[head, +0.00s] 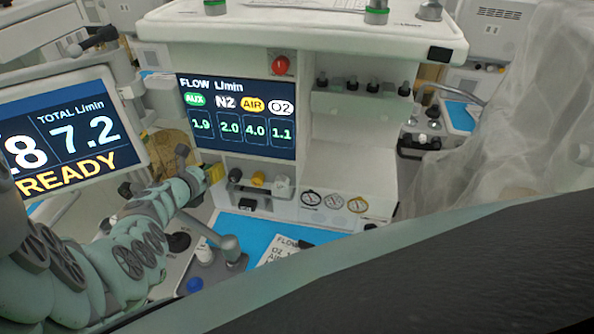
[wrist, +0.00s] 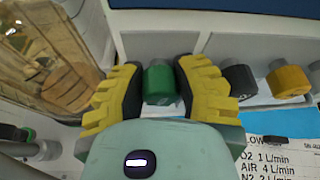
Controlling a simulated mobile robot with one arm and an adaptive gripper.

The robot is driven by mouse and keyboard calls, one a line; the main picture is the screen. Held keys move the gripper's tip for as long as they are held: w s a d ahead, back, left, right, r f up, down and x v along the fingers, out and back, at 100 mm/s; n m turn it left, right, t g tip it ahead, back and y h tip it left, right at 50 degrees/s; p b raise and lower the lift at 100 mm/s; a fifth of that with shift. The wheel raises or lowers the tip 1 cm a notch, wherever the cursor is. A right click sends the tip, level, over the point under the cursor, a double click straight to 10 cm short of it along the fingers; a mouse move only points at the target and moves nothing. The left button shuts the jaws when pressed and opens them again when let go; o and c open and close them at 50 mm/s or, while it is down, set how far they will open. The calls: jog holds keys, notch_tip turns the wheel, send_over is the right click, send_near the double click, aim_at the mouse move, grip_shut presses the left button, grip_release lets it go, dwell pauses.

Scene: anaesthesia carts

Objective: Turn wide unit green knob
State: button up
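The green knob (wrist: 160,83) sits at the left end of a row of knobs in the wrist view. My gripper (wrist: 159,80) has one yellow finger with a dark pad on each side of it. The pads are very close to the knob's sides; I cannot tell whether both touch it. In the head view my gripper (head: 214,173) is at the left end of the knob row and hides the green knob. The wide unit's flow screen (head: 238,117) above reads AUX 1.9, N2 2.0, AIR 4.0 and O2 1.1.
Right of the green knob are a black knob (wrist: 238,82), a yellow knob (wrist: 288,82) and a white knob (head: 282,186). A flow card (head: 287,249) lies on the blue worktop (head: 330,236) below. A second screen (head: 62,140) reading READY stands at left.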

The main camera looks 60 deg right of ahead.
grip_shut()
jog(key=shift+m+t+y+b, duration=0.3)
jog(key=shift+m+t, duration=0.4)
jog(key=shift+m, duration=0.3)
jog(key=shift+s+f+m+t+y+b, duration=0.1)
jog(key=shift+f+m+t+y+b, duration=0.05)
jog(key=shift+m+t+b, duration=0.4)
jog(key=shift+f+m+t+y+b, duration=0.15)
jog(key=shift+m+t+b, duration=0.2)
jog(key=shift+m+b, duration=0.25)
jog(key=m+t+b, duration=0.2)
jog(key=m+b, duration=0.1)
jog(key=b, duration=0.2)
jog(key=shift+s+f, duration=0.1)
jog(key=shift+f, duration=0.1)
jog(key=m+b, duration=0.2)
jog(key=b, duration=0.1)
jog(key=shift+t, duration=0.4)
jog(key=shift+r+m+t+b, duration=0.25)
jog(key=shift+m+t+b, duration=0.25)
jog(key=shift+b, duration=0.4)
jog(key=shift+r, duration=0.1)
